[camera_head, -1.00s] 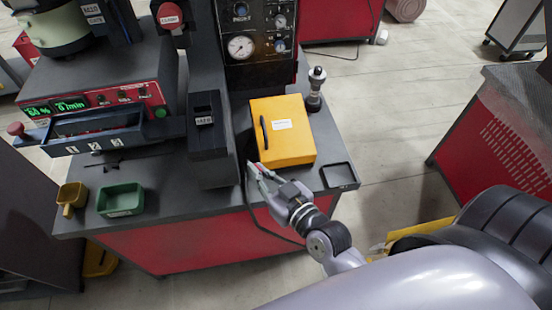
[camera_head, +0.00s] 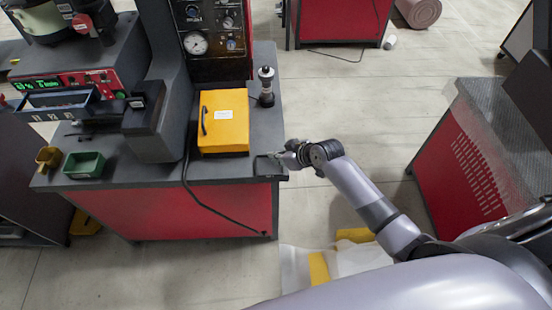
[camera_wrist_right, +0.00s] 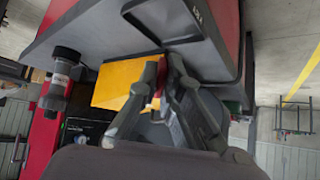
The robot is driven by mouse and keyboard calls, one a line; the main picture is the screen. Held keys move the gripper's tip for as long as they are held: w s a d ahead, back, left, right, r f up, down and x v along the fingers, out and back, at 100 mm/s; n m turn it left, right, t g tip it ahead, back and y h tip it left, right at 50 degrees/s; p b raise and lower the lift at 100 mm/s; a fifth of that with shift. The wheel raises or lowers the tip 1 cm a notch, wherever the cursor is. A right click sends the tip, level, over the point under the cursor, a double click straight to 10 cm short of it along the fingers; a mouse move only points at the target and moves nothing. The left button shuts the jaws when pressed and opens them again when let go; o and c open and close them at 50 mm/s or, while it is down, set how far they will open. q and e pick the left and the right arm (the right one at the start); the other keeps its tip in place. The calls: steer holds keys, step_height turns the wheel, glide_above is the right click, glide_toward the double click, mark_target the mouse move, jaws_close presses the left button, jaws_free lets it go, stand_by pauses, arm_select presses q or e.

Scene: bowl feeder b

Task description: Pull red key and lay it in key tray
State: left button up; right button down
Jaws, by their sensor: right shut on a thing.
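My right gripper (camera_head: 280,155) is at the front right corner of the work table, over or beside the small dark tray (camera_head: 264,168). Its height above the tray is hard to tell. In the right wrist view the gripper (camera_wrist_right: 163,68) has its fingers close together around a small red piece, the red key (camera_wrist_right: 156,102), mostly hidden between them. The key is too small to make out in the head view. My left gripper is not in view.
A yellow box (camera_head: 224,120) stands left of the tray, with a black knobbed post (camera_head: 265,86) behind it. Open floor lies right of the table.

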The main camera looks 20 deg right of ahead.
steer(key=shift+a+f+b, duration=0.1)
steer(key=shift+f+b, duration=0.4)
steer(key=shift+f, duration=0.15)
steer(key=shift+f+b, duration=0.4)
step_height(320, 180, down, 2)
steer(key=shift+b, duration=0.95)
steer(key=shift+f, duration=0.2)
arm_select(q)
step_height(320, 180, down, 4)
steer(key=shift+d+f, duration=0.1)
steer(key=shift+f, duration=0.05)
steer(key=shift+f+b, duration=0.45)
steer(key=shift+b, duration=0.15)
arm_select(e)
steer(key=shift+f, duration=0.55)
steer(key=c, duration=1.7)
jaws_free()
steer(key=shift+f, duration=0.15)
steer(key=shift+s, duration=0.1)
